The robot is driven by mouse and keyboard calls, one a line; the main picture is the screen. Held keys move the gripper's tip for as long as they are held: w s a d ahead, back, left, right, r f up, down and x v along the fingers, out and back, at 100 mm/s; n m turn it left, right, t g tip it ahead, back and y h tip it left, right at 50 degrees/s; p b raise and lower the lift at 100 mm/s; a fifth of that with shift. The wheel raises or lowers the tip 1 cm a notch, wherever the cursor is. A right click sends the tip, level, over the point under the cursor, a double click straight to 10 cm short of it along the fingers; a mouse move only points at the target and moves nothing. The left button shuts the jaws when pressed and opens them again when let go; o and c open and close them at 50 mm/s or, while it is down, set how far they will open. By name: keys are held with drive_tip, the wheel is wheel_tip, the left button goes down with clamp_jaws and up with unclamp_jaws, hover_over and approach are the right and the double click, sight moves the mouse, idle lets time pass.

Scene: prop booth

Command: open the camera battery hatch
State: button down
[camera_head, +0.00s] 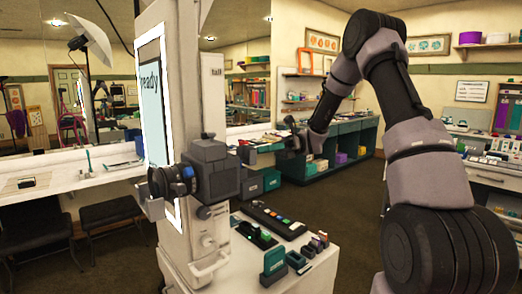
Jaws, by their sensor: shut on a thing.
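The camera (212,170) is a dark grey body with a black lens (165,182) and a blue ring, fixed to the front of a white booth column (190,90). My gripper (283,147) is to the right of the camera, at the end of my arm reaching in from the right. The contact is small in this view, and the hatch's exact angle cannot be told.
A lit screen (152,95) is on the column. A mirror and a shelf line the left wall. Open floor lies behind the counter.

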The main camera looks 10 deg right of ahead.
drive_tip(key=c, duration=1)
unclamp_jaws()
drive_tip(key=v, duration=1)
drive_tip(key=shift+w+d+f, duration=0.1)
drive_tip(key=shift+w+d, duration=0.1)
drive_tip(key=shift+d, duration=0.1)
